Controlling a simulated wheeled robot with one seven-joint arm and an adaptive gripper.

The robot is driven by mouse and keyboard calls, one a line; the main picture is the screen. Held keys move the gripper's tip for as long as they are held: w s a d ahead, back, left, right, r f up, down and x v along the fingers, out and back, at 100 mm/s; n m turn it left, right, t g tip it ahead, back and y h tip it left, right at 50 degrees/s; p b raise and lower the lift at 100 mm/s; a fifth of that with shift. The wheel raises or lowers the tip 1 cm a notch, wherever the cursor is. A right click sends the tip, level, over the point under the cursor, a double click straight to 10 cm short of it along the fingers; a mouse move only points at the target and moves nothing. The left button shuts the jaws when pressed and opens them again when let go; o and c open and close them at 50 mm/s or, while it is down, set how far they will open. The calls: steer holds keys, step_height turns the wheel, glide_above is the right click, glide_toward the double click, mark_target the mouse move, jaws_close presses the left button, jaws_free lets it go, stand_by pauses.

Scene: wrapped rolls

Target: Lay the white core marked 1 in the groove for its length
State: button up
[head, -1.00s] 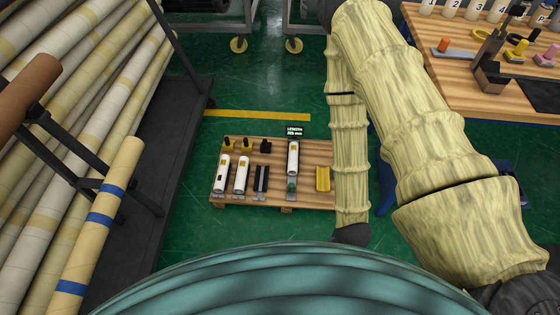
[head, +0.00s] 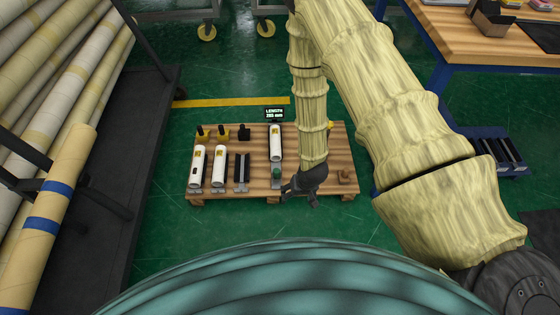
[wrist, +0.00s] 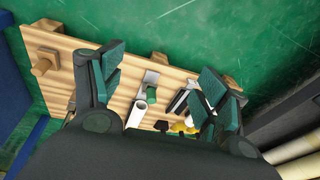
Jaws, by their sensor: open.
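Three white cores show in the head view on the low wooden board: a left one (head: 198,165), a middle one (head: 219,165), and one on a grey stand (head: 276,143) below a length display (head: 276,115). Their numbers are too small to read, so I cannot tell which is marked 1. A dark empty groove (head: 242,168) is right of the middle core. My gripper (head: 303,193) is open over the board's front edge, right of the stand. In the wrist view, a white core (wrist: 138,113) and a green piece (wrist: 152,94) show between the spread fingers (wrist: 160,88).
The wooden board (head: 258,187) stands on green floor. Small yellow and black pieces (head: 222,132) line its back left. A wooden peg (head: 345,177) stands at its right. My arm hides part of its right side. A roll rack is at left, a workbench (head: 470,45) at back right.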

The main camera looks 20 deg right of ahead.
steer(key=w+d+f+t+b, duration=0.1)
steer(key=w+f+b, duration=0.45)
steer(key=w, duration=0.25)
steer(key=w+f+b, duration=0.4)
steer(key=w+b, duration=0.2)
steer(key=w, duration=0.3)
steer(key=m+t+b, duration=0.1)
steer(key=t+b, duration=0.1)
steer(key=b, duration=0.5)
glide_toward(276, 158)
steer(key=shift+h, duration=0.3)
steer(key=b+x, duration=0.1)
steer(key=x, duration=0.2)
steer(key=b+x, duration=0.1)
steer(key=x, duration=0.2)
steer(key=b+x, duration=0.1)
steer(key=x, duration=0.2)
steer(key=shift+a+f+b, duration=0.1)
steer(key=shift+a+b, duration=0.2)
steer(key=shift+b, duration=0.1)
steer(key=c, duration=1.2)
steer(key=shift+o, duration=0.2)
steer(key=shift+s+a+p, duration=0.15)
steer(key=shift+s+p, duration=0.15)
steer(key=shift+s, duration=0.25)
steer(key=shift+r+p, duration=2.35)
steer(key=shift+r, duration=0.7)
